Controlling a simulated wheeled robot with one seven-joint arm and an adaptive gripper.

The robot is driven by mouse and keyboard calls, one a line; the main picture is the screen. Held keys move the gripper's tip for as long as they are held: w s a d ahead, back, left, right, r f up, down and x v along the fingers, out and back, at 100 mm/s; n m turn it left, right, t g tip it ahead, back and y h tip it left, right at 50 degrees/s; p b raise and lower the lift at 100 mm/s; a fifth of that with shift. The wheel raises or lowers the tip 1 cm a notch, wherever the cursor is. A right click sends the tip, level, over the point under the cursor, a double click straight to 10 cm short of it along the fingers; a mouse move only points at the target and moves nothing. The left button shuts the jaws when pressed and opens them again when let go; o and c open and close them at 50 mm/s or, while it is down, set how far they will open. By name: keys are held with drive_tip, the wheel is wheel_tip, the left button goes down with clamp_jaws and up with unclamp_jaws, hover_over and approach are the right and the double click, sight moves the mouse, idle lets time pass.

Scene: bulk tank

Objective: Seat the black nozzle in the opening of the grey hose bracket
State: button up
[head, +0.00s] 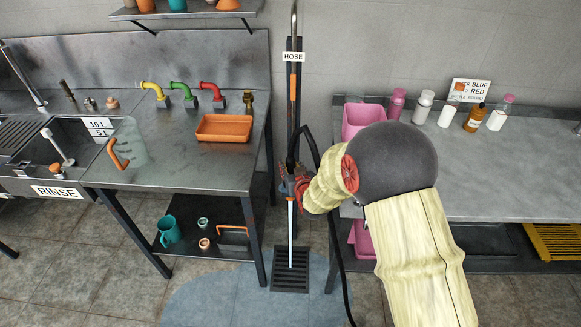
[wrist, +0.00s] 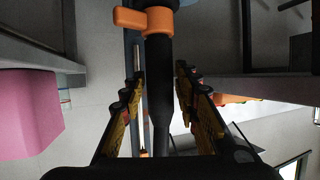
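The black nozzle (wrist: 160,85) runs down the middle of the wrist view, with an orange collar and lever (wrist: 130,17) at its top. My gripper's two yellow and black fingers (wrist: 160,80) flank it, with narrow gaps showing. I cannot tell whether they touch it. In the head view my gripper (head: 298,183) is beside the dark post (head: 295,120) under the HOSE sign (head: 293,57). My arm and gripper hide most of the nozzle there. I cannot make out the grey bracket or its opening in either view.
A steel rinse counter (head: 180,172) with an orange tray (head: 223,128) is left of the post. A grey table (head: 500,170) with bottles and a pink bin (head: 362,115) is to the right. A black hose (head: 338,260) hangs beside my arm, near a floor drain (head: 290,282).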

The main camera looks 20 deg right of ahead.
drive_tip(key=shift+o, duration=1.2)
drive_tip(key=shift+s, duration=0.15)
drive_tip(key=v, duration=1.1)
drive_tip(key=shift+s+r, duration=0.25)
drive_tip(key=shift+s, duration=0.1)
drive_tip(key=s+f+g, duration=0.4)
drive_tip(key=s+f, duration=0.1)
drive_tip(key=f, duration=0.3)
drive_tip(key=s+r+g, duration=0.2)
drive_tip(key=s+g, duration=0.2)
drive_tip(key=s, duration=0.5)
drive_tip(key=s+p+v, duration=0.1)
drive_tip(key=p+v, duration=0.3)
drive_tip(key=v, duration=2.7)
drive_tip(key=shift+a, duration=0.35)
